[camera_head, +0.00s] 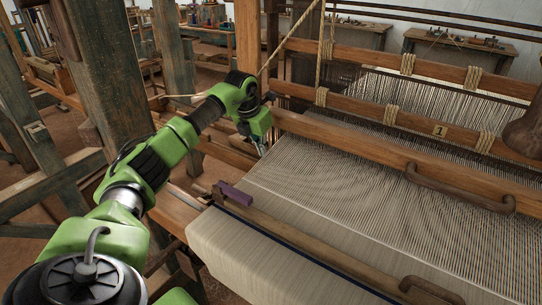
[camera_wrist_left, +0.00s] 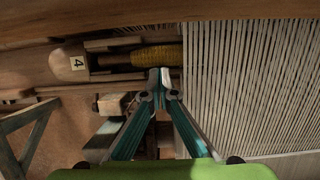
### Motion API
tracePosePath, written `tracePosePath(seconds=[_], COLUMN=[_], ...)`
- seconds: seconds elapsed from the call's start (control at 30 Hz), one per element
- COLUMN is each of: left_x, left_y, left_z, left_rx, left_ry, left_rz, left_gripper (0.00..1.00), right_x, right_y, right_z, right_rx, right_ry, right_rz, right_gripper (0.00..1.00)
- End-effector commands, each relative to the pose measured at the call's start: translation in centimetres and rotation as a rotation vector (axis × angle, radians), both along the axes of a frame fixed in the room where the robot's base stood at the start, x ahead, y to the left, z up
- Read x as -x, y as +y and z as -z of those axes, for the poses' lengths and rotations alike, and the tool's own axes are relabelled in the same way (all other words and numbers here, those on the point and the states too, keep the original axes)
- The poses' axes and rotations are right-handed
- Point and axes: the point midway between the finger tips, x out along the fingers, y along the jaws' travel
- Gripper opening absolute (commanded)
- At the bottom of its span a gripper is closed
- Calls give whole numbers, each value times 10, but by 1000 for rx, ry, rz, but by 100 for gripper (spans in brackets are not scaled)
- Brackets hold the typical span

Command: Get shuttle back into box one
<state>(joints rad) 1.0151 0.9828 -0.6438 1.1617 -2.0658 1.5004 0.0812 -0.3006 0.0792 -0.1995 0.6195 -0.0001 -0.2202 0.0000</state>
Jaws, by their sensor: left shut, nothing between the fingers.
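My left gripper (camera_head: 262,149) reaches down at the left edge of the warp, by the end of the wooden beam. In the left wrist view its fingers (camera_wrist_left: 160,76) are shut and empty. Just beyond the fingertips lies a long piece with ribbed yellow-brown yarn (camera_wrist_left: 156,55), which looks like the shuttle with its bobbin. The fingertips overlap its lower edge in the picture; I cannot tell whether they touch. To its left is a rounded wooden block (camera_wrist_left: 62,64) with a label that reads 4. The shuttle does not show clearly in the head view. My right gripper is not in view.
White warp threads (camera_wrist_left: 250,80) stretch close to the right of the fingers. A wooden beam (camera_head: 400,162) crosses the loom, and a plate marked 1 (camera_head: 440,130) sits on another bar. A purple piece (camera_head: 236,195) lies near the cloth's left edge. Posts (camera_head: 115,70) stand left.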

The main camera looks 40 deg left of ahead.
Motion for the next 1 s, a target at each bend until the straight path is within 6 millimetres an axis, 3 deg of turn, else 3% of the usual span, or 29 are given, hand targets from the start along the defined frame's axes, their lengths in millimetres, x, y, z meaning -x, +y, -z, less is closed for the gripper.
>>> tracePosePath(seconds=[0.57, 1.0], left_x=[1, 5], left_y=[1, 32], left_z=[15, 16], left_rx=[1, -2], left_ry=[3, 6], left_rz=[-1, -4], left_gripper=[0, 0], right_x=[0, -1], right_y=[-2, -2], right_z=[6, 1], right_rx=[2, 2], right_ry=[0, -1], right_rz=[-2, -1], right_gripper=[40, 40])
